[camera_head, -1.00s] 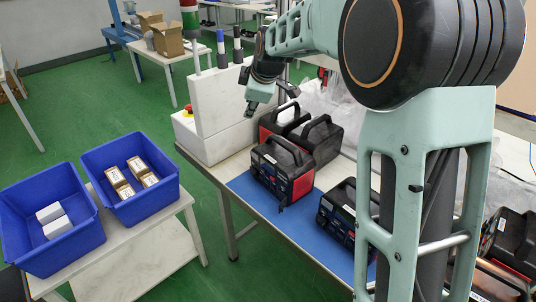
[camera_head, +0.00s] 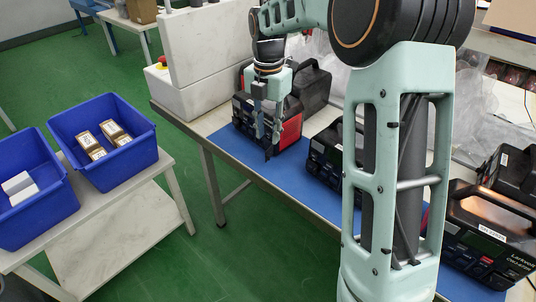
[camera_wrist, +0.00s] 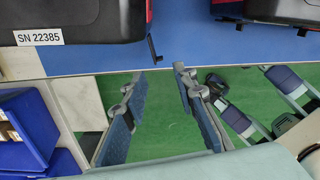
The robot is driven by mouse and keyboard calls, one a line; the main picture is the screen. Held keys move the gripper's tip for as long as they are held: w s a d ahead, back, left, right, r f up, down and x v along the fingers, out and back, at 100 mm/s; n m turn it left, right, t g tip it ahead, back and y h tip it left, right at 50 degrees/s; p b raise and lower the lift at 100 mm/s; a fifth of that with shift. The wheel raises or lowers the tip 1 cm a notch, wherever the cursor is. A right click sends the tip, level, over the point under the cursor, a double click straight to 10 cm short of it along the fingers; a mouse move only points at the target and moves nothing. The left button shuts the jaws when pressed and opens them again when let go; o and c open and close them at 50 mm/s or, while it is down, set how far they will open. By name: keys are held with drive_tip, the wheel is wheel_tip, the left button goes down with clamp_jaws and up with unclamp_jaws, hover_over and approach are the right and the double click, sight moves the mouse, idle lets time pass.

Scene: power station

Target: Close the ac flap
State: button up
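A black and red power station (camera_head: 290,128) stands on the blue mat at the far part of the table. Its dark flap (camera_head: 268,153) juts out from the lower front. In the wrist view the flap (camera_wrist: 152,48) shows as a thin black piece sticking out below the station (camera_wrist: 80,14), whose label reads SN 22385. My gripper (camera_head: 267,133) points down just in front of the station, close to the flap. In the wrist view my gripper (camera_wrist: 157,76) has its two fingers apart with nothing between them. The flap lies beyond the fingertips; I cannot tell any contact.
A second power station (camera_head: 325,158) stands nearer on the blue mat (camera_head: 243,153), and another (camera_head: 312,88) is behind. A white box (camera_head: 210,55) stands at the table's far left. Blue bins (camera_head: 128,165) sit on a lower stand, with open green floor between.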

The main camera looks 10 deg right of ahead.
sight(268, 155)
wheel_tip(268, 155, down, 8)
drive_tip(key=shift+r+b, duration=0.15)
drive_tip(key=shift+b, duration=0.5)
drive_tip(key=shift+c, duration=0.4)
clamp_jaws()
